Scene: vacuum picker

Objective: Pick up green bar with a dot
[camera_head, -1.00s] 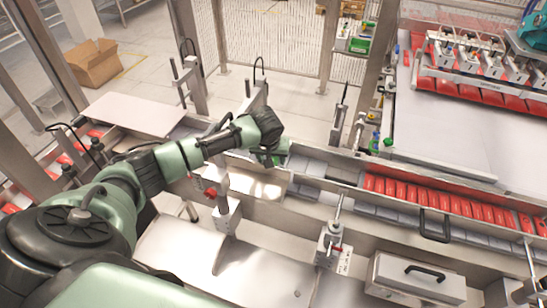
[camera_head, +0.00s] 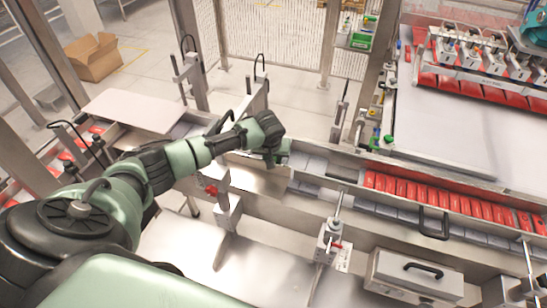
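My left arm reaches in from the left, and its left gripper (camera_head: 276,157) hangs low over the conveyor channel (camera_head: 310,165), near the middle of the view. The gripper is small and partly hidden behind my wrist, so I cannot tell whether its fingers are open or shut, or whether they hold anything. I cannot make out a green bar with a dot. My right gripper is not in view.
A row of red packs (camera_head: 440,200) fills the channel on the right. A clamp post (camera_head: 333,235) and a grey box with a black handle (camera_head: 415,278) stand nearer. A cardboard box (camera_head: 92,57) lies on the floor at the far left.

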